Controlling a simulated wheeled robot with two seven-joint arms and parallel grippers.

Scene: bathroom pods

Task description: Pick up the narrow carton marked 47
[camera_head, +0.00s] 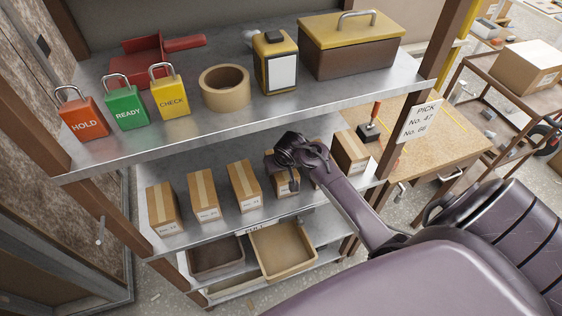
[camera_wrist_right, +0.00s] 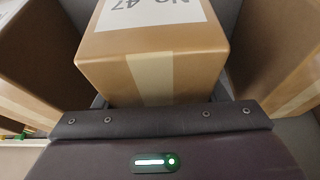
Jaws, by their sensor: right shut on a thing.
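The narrow carton marked 47 (camera_wrist_right: 155,55) fills the upper middle of the right wrist view, its white label upside down there. In the head view the carton (camera_head: 286,187) is in the row on the middle shelf, partly covered by my right gripper. My right gripper (camera_head: 291,166) is over its upper front and shut on it; the fingertips are mostly hidden. Whether the carton's base touches the shelf is hard to tell. My left gripper is in neither view.
Similar cartons stand left (camera_head: 203,193) and right (camera_head: 351,152); two flank it closely in the wrist view. The upper shelf (camera_head: 215,128) is above, holding padlocks, tape and a toolbox (camera_head: 350,55). Bins (camera_head: 283,250) are below. A post with a pick sign (camera_head: 419,121) stands right.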

